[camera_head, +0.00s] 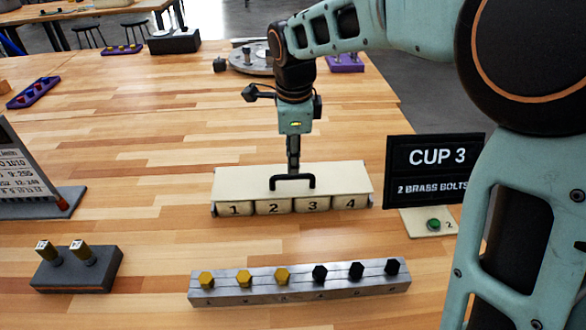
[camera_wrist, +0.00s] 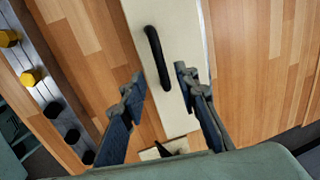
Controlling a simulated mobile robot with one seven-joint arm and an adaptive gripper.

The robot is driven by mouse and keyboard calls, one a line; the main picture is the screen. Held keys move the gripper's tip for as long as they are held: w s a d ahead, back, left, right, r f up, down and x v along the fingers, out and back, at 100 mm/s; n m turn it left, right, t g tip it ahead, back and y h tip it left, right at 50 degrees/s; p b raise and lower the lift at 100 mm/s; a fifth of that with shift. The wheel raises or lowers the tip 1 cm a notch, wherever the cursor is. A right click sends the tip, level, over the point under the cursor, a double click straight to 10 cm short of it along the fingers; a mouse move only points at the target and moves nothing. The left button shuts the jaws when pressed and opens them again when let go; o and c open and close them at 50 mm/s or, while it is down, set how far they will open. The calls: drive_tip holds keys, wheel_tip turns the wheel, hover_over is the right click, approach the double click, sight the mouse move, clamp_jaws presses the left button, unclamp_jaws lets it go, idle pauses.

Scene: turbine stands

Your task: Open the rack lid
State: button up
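The rack (camera_head: 340,204) is a cream box with cups numbered 1 to 4 along its front, in the middle of the table in the head view. Its cream lid (camera_head: 235,183) lies flat and closed over the top. A black bar handle (camera_head: 292,178) stands on the lid near its front edge. The handle also shows in the wrist view (camera_wrist: 157,57), on the pale lid (camera_wrist: 184,45). My gripper (camera_head: 293,170) is above the lid at the handle, pointing down. In the wrist view its fingers (camera_wrist: 160,88) are spread apart, with the handle ahead between their tips and nothing gripped.
A metal bar (camera_head: 300,286) with brass and black bolts lies in front of the rack. A "CUP 3, 2 BRASS BOLTS" sign (camera_head: 435,168) and a green button (camera_head: 433,224) are at right.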

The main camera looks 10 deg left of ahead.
sight(293, 176)
drive_tip(key=f, duration=0.2)
drive_tip(key=w+f, duration=0.1)
drive_tip(key=f, duration=0.2)
drive_tip(key=shift+a+f, duration=0.1)
drive_tip(key=shift+f, duration=0.1)
clamp_jaws()
